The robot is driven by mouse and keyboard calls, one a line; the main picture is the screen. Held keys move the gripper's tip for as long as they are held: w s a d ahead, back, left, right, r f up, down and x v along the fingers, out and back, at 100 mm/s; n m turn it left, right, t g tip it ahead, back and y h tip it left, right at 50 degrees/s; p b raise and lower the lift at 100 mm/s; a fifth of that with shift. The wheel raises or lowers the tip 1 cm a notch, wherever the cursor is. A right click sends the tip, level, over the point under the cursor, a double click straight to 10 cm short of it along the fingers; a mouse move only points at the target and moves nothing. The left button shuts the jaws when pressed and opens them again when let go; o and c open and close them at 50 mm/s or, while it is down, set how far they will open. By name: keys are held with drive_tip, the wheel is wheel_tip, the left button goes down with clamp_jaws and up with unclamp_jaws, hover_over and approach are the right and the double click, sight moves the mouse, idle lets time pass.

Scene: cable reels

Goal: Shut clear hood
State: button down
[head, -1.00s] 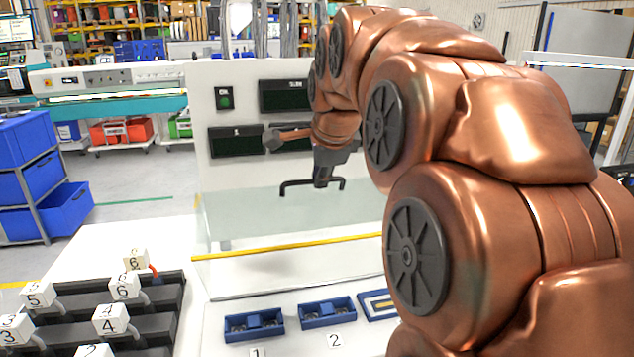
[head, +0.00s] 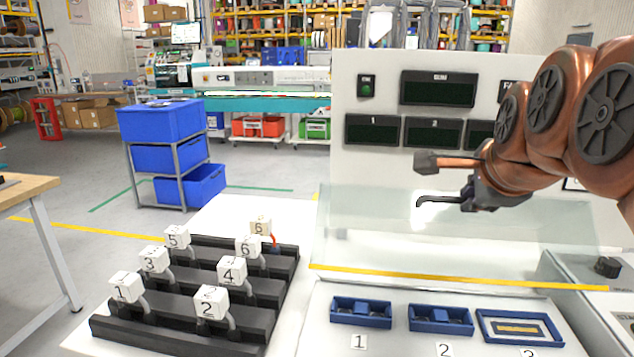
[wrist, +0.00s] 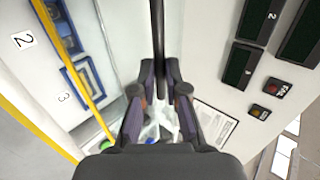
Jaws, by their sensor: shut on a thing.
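The clear hood (head: 385,235) is a see-through panel with a yellow front edge (head: 460,277), standing over the white bench behind the blue fixtures. Its black bar handle (head: 436,199) shows on the panel's upper part in the head view. My gripper (head: 468,199) is at the right part of this handle. In the wrist view the dark handle bar (wrist: 158,40) runs between the fingers of my gripper (wrist: 158,88), which are shut on it. The yellow edge sits above the bench and behind the fixtures; the exact gap is hard to judge.
Blue fixtures (head: 361,313) numbered 1 to 3 lie in front of the hood. A white panel with dark displays (head: 437,89) rises behind it. A black rack (head: 185,325) with numbered white cubes stands at left.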

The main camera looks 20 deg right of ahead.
drive_tip(key=shift+s+a+f, duration=0.15)
drive_tip(key=shift+s+f, duration=0.05)
drive_tip(key=shift+s, duration=0.05)
idle(0.3)
drive_tip(key=c, duration=1.2)
unclamp_jaws()
drive_tip(key=shift+r, duration=0.1)
wheel_tip(320, 180, up, 10)
drive_tip(key=shift+a, duration=0.1)
